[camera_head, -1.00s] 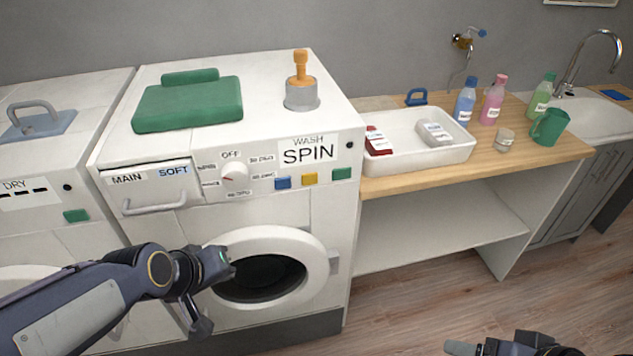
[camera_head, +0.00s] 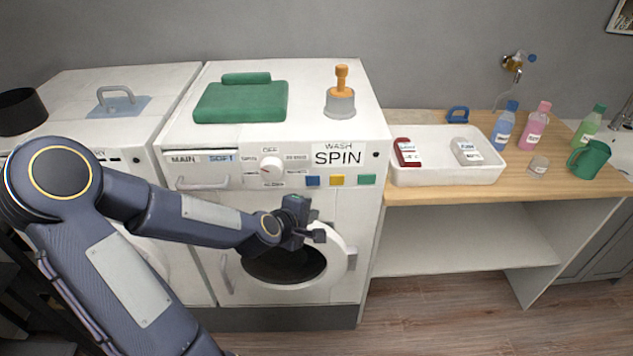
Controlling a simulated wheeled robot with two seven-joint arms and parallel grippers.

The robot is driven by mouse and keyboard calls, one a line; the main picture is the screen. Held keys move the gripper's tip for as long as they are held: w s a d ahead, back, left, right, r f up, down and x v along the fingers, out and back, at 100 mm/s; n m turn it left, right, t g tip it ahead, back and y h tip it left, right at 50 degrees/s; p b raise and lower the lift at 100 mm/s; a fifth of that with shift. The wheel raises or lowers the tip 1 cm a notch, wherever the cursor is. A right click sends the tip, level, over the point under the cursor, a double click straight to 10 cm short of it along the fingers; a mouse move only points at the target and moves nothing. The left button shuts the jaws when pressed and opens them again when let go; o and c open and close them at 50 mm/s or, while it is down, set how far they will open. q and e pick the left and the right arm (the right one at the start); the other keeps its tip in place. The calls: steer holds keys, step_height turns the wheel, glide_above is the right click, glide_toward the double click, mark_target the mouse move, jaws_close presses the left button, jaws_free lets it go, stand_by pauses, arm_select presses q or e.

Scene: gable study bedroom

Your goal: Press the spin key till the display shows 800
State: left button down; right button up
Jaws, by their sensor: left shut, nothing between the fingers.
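The washer's front panel (camera_head: 225,175) faces me. Its display (camera_head: 339,156) reads "SPIN", with "WASH" in small letters above. Below it sit a blue key (camera_head: 313,181), a yellow key (camera_head: 337,181) and a green key (camera_head: 367,180); I cannot read which is the spin key. A round white dial (camera_head: 271,169) is left of the display. My left gripper (camera_head: 312,231) is shut and empty, in front of the upper part of the round door (camera_head: 343,270), below the blue and yellow keys and apart from them. My right gripper is out of view.
A folded green cloth (camera_head: 240,102) and an orange-handled stamp-like tool on a grey base (camera_head: 341,103) rest on the washer. To the right, a wooden counter (camera_head: 440,196) holds a white tray (camera_head: 443,176), bottles and a green jug (camera_head: 588,160). A dryer (camera_head: 70,85) stands left.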

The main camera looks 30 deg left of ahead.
arm_select(q)
glide_toward(317, 186)
steer(key=shift+d+x, duration=0.2)
steer(key=shift+x, duration=1)
steer(key=shift+d+x, duration=0.15)
steer(key=shift+x, duration=1.05)
steer(key=shift+s+f, duration=0.1)
steer(key=shift+f, duration=0.05)
steer(key=shift+w+a, duration=0.2)
steer(key=shift+w, duration=0.1)
steer(key=shift+w+a+b, duration=0.2)
steer(key=shift+w+b, duration=0.1)
steer(key=shift+w, duration=0.05)
stand_by(0.7)
steer(key=shift+s, duration=0.15)
steer(key=shift+s+d+b, duration=0.4)
steer(key=shift+s+b, duration=0.15)
stand_by(0.3)
